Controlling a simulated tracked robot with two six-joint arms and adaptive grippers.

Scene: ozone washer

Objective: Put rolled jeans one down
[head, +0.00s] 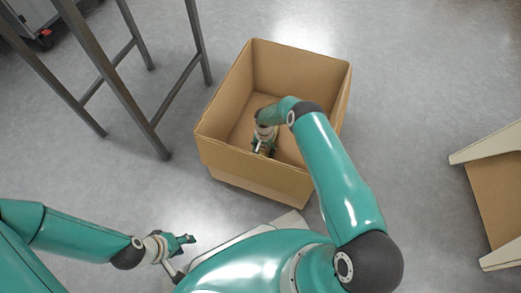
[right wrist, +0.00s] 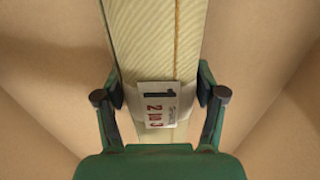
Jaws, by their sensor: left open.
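In the right wrist view the rolled jeans (right wrist: 150,40) show as a long pale, ribbed roll with a white tag reading "1 2 to 3". My right gripper (right wrist: 163,92) has a finger against each side of the roll near the tag. In the head view my right gripper (head: 264,148) is down inside the open cardboard box (head: 240,165), pointing at its floor; I cannot make out the roll there. I cannot tell whether the roll touches the floor. My left gripper (head: 188,241) is open and empty, low at the left, outside the box.
The box walls rise around my right gripper and forearm. A grey metal frame (head: 120,85) stands left of the box. A light-edged brown structure (head: 495,195) stands at the right. The grey floor (head: 420,90) between is clear.

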